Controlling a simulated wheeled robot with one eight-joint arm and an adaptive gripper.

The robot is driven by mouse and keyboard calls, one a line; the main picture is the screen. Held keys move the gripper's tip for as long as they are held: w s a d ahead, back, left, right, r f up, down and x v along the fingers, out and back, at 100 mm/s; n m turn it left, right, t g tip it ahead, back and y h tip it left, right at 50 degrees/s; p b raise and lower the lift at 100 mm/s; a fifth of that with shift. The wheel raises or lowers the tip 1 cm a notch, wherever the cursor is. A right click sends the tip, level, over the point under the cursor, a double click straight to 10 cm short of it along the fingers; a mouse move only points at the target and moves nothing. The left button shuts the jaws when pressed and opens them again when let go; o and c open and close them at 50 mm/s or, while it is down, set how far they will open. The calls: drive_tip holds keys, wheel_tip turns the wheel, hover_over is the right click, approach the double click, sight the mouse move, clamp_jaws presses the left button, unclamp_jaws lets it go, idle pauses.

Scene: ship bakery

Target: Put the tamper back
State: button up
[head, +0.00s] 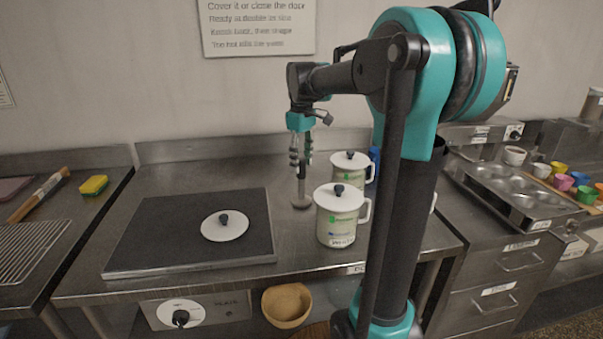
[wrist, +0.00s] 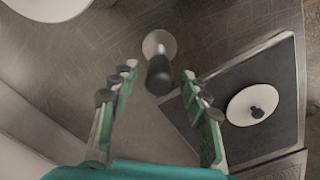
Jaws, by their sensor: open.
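The tamper (head: 301,190) stands upright on the steel counter, just right of the dark hot plate. It has a round metal base and a dark handle. In the wrist view the tamper (wrist: 160,72) shows from above, its handle end toward me, between and a little beyond the fingertips. My gripper (head: 300,160) points down over the tamper. In the wrist view my gripper (wrist: 158,85) is open, with a gap between each finger and the handle. The fingers partly hide the handle in the head view.
The dark hot plate (head: 150,240) bears a white lid (head: 224,226). A lidded white mug (head: 338,217) stands close right of the tamper, with another lidded mug (head: 350,168) behind. A muffin tin (head: 510,192) and colored cups (head: 564,182) are at right. A sponge (head: 94,185) lies at left.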

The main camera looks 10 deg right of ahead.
wheel_tip(320, 180, up, 7)
drive_tip(key=shift+f, duration=0.1)
